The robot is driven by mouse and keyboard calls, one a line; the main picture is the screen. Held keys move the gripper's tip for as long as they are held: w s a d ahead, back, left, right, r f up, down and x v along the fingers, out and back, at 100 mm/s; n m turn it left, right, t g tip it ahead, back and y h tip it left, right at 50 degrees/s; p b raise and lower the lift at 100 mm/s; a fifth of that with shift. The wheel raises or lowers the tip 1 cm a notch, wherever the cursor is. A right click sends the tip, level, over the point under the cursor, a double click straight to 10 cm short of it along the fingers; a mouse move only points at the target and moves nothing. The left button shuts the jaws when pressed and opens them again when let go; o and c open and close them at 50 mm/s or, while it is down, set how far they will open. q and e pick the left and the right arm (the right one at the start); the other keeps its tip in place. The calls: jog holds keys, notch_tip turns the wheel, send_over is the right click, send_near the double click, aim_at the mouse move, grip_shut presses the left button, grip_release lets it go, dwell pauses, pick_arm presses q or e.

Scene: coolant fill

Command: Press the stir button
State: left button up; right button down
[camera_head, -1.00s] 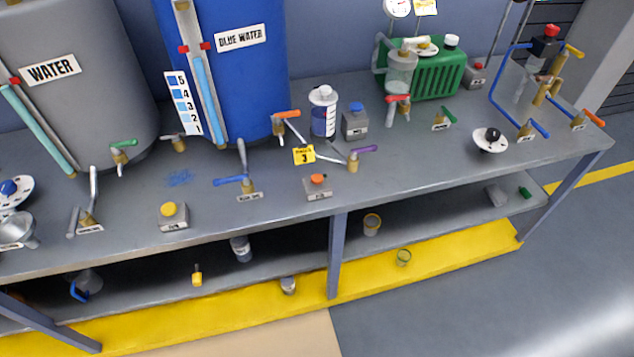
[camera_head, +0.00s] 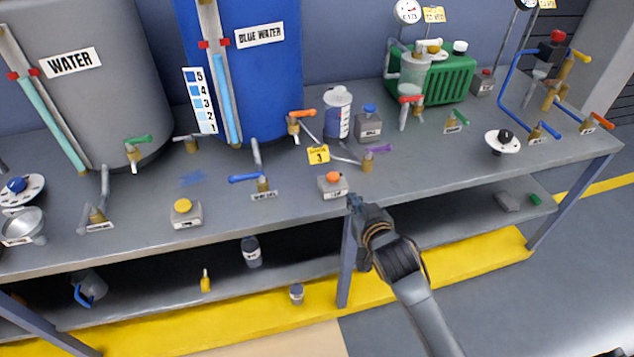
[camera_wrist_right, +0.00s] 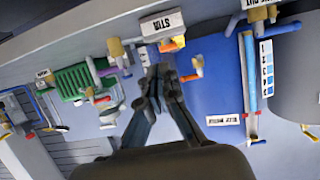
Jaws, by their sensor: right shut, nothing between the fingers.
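A small grey box with an orange button (camera_head: 333,178) sits at the front edge of the bench, in front of the yellow tag. Its front label (camera_wrist_right: 162,24) reads STIR in the right wrist view, where the orange button (camera_wrist_right: 175,44) also shows. My right gripper (camera_head: 354,202) is just in front of the bench edge, slightly right of and below the box. It is shut and empty. In the right wrist view its fingertips (camera_wrist_right: 161,72) point toward the button, with a visible gap in the picture. My left gripper is in no view.
The grey bench (camera_head: 215,233) holds a yellow-button box (camera_head: 183,212), a blue-button box (camera_head: 369,124) and a purple-handled valve (camera_head: 376,150) near the stir box. A blue-handled valve (camera_head: 249,178) stands to its left. A blue tank (camera_head: 255,75) rises behind.

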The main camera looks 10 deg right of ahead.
jog(key=shift+t, duration=0.6)
jog(key=r, duration=0.2)
jog(key=a+r, duration=0.1)
jog(key=r, duration=0.2)
jog(key=shift+w+a+r, duration=0.1)
jog(key=shift+r, duration=0.25)
jog(key=p, duration=0.1)
send_over(335, 188)
notch_tip(335, 188, down, 2)
jog(key=shift+w+f, duration=0.15)
jog(key=shift+f, duration=0.05)
notch_tip(335, 188, down, 3)
jog(key=shift+r, duration=0.1)
jog(key=shift+f, duration=0.7)
